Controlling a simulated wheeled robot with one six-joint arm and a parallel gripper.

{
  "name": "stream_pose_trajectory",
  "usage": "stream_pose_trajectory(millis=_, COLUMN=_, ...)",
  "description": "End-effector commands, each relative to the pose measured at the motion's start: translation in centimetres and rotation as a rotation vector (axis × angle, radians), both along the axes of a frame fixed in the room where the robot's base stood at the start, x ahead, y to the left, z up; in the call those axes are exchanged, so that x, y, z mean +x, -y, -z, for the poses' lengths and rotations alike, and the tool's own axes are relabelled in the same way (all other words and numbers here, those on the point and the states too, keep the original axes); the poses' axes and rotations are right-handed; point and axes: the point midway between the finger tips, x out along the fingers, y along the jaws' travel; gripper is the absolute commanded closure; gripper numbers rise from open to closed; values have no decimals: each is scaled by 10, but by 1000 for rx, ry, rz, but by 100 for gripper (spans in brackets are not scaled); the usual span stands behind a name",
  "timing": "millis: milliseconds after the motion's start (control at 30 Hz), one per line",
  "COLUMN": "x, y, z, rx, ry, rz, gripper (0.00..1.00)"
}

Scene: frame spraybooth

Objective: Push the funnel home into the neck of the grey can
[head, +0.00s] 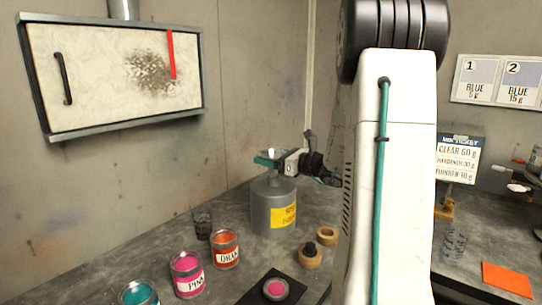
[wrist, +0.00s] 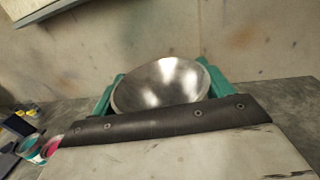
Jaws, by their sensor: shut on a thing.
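The grey can (head: 274,212) stands upright on the bench, with a yellow label on its front. My gripper (head: 268,159) reaches in from the right, directly above the can's neck. In the wrist view the shiny metal funnel (wrist: 161,84) sits between the two green fingers, which are shut on its sides. Its wide mouth faces up. The funnel's spout and the inside of the can's neck are hidden, so I cannot tell how deep the spout sits.
Open paint tins in orange (head: 225,250), pink (head: 187,275) and teal (head: 139,293) stand in front left of the can. A dark cup (head: 202,226) is left of it. A wall cabinet (head: 118,80) hangs behind left.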

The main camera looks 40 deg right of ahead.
Motion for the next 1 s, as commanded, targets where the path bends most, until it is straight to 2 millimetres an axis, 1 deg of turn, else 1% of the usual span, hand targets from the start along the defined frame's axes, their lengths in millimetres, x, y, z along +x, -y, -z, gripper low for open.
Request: stream_pose_trajectory(millis=1000, x=0, y=0, z=23, rx=0, ry=-1, rz=0, gripper=44)
